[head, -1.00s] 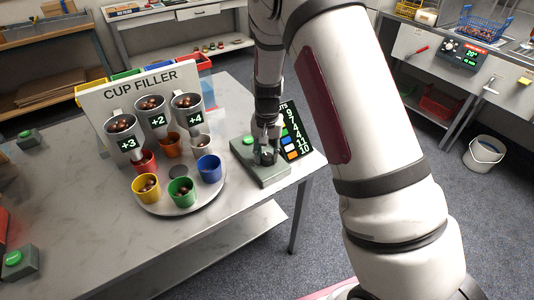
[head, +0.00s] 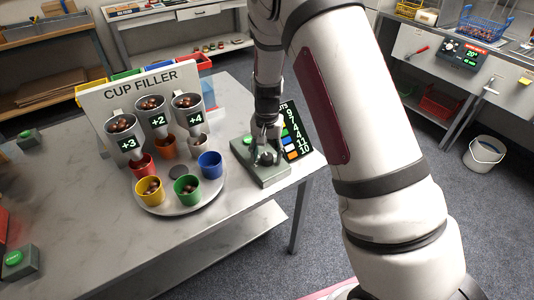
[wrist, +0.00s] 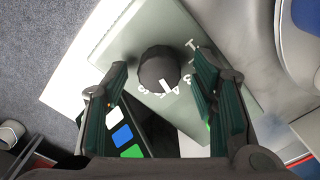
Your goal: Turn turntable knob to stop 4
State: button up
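The knob (wrist: 158,66) is round and dark with a white pointer line, on a grey-green control box (head: 262,177). In the wrist view its pointer aims toward the lower right, near partly hidden white marks; I cannot tell which stop it is on. My gripper (wrist: 160,76) is open, with a finger on each side of the knob and a gap showing at both. In the head view my gripper (head: 265,145) is over the box and partly hides the knob. The round turntable (head: 165,207) carries red (head: 143,166), yellow (head: 149,190), green (head: 187,189), blue (head: 210,164), orange and white cups.
The cup filler panel (head: 150,78) with several funnels stands behind the turntable. A dark board of coloured squares and numbers (head: 299,140) stands right of the box. A green button (head: 248,140) is on the box. A white bucket (head: 484,153) stands on the floor.

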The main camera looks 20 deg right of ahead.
aim_at(267, 156)
notch_tip(267, 156, up, 12)
dwell(0.6)
